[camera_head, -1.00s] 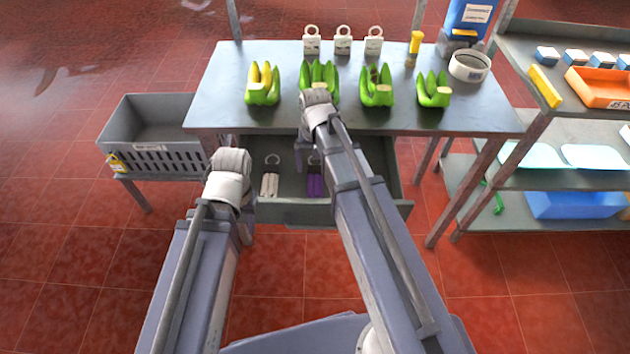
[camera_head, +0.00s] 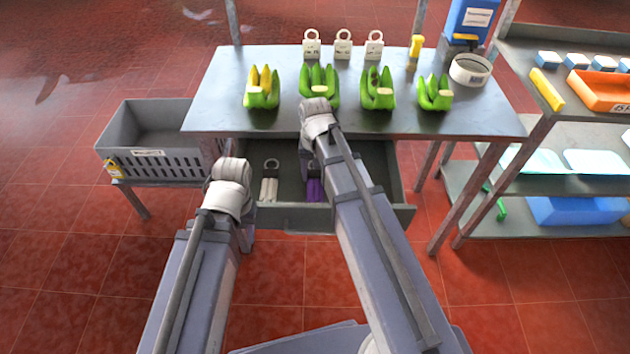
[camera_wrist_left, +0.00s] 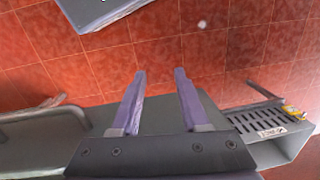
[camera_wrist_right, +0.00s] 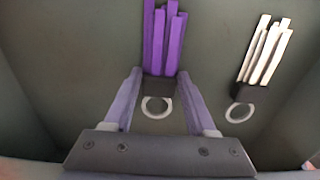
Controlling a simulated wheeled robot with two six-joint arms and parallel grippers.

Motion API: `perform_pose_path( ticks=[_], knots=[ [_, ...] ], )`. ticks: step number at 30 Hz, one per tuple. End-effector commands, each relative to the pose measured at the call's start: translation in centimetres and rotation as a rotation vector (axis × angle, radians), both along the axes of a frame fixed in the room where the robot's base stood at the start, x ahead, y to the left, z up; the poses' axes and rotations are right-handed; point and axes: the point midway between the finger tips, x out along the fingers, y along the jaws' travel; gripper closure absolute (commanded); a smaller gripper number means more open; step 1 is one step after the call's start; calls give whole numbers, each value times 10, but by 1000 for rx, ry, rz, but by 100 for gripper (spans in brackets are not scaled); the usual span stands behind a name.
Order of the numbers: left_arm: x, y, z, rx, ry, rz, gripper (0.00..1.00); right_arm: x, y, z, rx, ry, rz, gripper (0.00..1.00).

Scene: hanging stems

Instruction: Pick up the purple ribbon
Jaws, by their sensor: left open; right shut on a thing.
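The purple ribbon (camera_head: 314,190) is a bundle of purple strips in the open drawer (camera_head: 350,215) under the table. In the right wrist view, the ribbon (camera_wrist_right: 165,40) has a dark clasp and a pale ring, and it lies along the drawer floor. My right gripper (camera_wrist_right: 160,72) is shut on it, with its fingers on both sides of the dark clasp. In the head view, my right arm partly covers the drawer.
A white ribbon bundle (camera_head: 268,190) lies left of the purple one in the drawer. Green banana bunches (camera_head: 377,90) and tags stand on the table (camera_head: 215,110) above. A grey basket (camera_head: 150,160) is at left, a shelf rack (camera_head: 480,230) at right.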

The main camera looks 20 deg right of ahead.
Motion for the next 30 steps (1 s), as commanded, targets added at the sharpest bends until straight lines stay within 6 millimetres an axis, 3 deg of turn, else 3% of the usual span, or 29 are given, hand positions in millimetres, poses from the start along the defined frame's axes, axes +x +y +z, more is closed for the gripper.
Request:
perform_pose_path(
  ticks=[1, 7, 20, 30],
  knots=[
    [0, 0, 0, 0, 0, 0, 55, 0, 0, 0, 0, 0, 0, 74],
    [0, 0, 0, 0, 0, 0, 55, 0, 0, 0, 0, 0, 0, 96],
    [0, 0, 4, 0, 0, 0, 55, 0, 0, 4, 0, 0, 0, 96],
    [0, 0, 27, 0, 0, 0, 55, 0, 0, 27, 0, 0, 0, 96]
  ],
)
